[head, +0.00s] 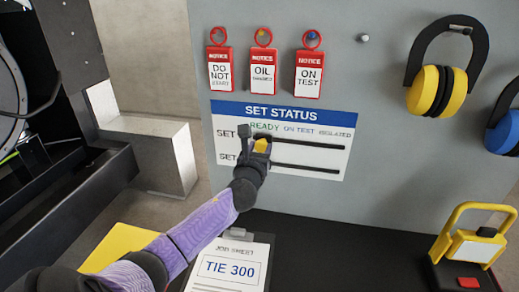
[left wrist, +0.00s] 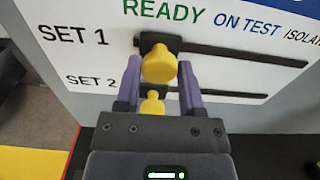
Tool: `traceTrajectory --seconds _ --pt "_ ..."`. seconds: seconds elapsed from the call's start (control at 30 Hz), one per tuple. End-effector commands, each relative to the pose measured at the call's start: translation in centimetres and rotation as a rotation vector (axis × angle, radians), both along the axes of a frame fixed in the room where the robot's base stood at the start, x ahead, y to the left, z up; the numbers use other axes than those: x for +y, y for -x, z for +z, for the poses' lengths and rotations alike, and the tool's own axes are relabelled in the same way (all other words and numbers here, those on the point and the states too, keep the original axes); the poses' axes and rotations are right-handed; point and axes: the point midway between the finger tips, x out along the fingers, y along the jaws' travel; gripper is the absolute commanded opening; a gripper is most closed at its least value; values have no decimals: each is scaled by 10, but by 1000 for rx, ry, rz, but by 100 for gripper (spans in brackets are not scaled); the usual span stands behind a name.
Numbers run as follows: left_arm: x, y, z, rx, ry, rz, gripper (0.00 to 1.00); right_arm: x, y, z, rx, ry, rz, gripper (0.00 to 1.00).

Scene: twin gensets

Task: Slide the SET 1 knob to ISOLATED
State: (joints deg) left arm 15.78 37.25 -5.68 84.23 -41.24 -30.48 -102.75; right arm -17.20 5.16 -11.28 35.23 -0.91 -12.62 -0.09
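The SET STATUS board (head: 284,113) has two black slots, with READY, ON TEST and ISOLATED written above the upper one. The SET 1 knob (left wrist: 159,64) is yellow and sits at the READY end of the upper slot; it also shows in the head view (head: 262,146), partly hidden by my gripper. My left gripper (left wrist: 159,66) is open, its purple fingers on either side of the SET 1 knob with small gaps visible. I cannot tell how deep the knob sits between them. The yellow SET 2 knob (left wrist: 152,104) is at the left of the lower slot. My right gripper is not in view.
Three red notice tags, DO NOT START (head: 220,72), OIL (head: 263,72) and ON TEST (head: 309,76), hang above the board. Yellow ear defenders (head: 455,85) hang at right. A job sheet (head: 230,266) and a yellow-handled device (head: 470,250) are on the dark bench below. The panel right of the knob is clear.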

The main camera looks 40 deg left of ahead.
Motion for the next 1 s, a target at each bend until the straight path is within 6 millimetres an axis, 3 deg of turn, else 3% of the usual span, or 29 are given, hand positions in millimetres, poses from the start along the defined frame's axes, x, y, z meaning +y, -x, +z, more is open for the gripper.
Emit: traceTrajectory --seconds 0.03,0.17,0.53,0.8,1.0 --pt "0 0 0 0 0 0 24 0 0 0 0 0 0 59" --pt "0 0 0 0 0 0 0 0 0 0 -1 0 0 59" --pt "-4 -2 0 0 2 0 0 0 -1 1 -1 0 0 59" --pt "-57 -31 -1 1 7 -1 0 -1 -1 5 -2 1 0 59" --pt "-78 -43 -1 1 2 -1 0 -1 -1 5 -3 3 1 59"
